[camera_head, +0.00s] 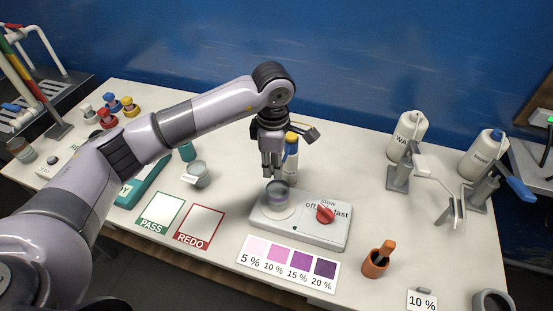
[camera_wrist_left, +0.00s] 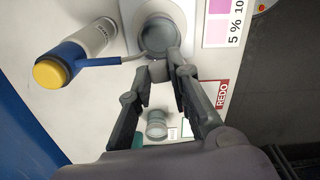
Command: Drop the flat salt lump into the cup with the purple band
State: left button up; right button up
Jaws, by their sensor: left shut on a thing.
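My left gripper (camera_head: 271,172) points down just above the cup with the purple band (camera_head: 278,194). In the left wrist view its fingertips (camera_wrist_left: 159,72) are closed on a small greyish piece, which looks like the flat salt lump (camera_wrist_left: 158,71). The fingers hide part of it. The cup is a clear vessel standing upright on the white stirrer (camera_head: 330,232); in the left wrist view it (camera_wrist_left: 158,38) lies just beyond the fingertips, its mouth open toward me. The lump appears near the cup's rim; I cannot tell whether it is over the opening. My right gripper is out of view.
A bottle with a blue collar and yellow cap (camera_head: 290,158) stands close behind the gripper. Another small glass cup (camera_head: 200,176) is to the left, behind the PASS (camera_head: 160,212) and REDO (camera_head: 199,227) mats. A colour chart (camera_head: 288,262) lies in front of the stirrer.

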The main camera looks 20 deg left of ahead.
pick_arm(q)
jog(key=shift+a+f, duration=0.1)
jog(key=shift+f, duration=0.05)
jog(key=f, duration=0.2)
jog(key=f+b, duration=0.1)
jog(key=f, duration=0.1)
jog(key=f+b, duration=0.1)
jog(key=f, duration=0.1)
jog(key=shift+a, duration=0.3)
jog(key=o, duration=0.5)
jog(key=shift+r, duration=0.1)
jog(key=o, duration=0.4)
notch_tip(320, 180, up, 12)
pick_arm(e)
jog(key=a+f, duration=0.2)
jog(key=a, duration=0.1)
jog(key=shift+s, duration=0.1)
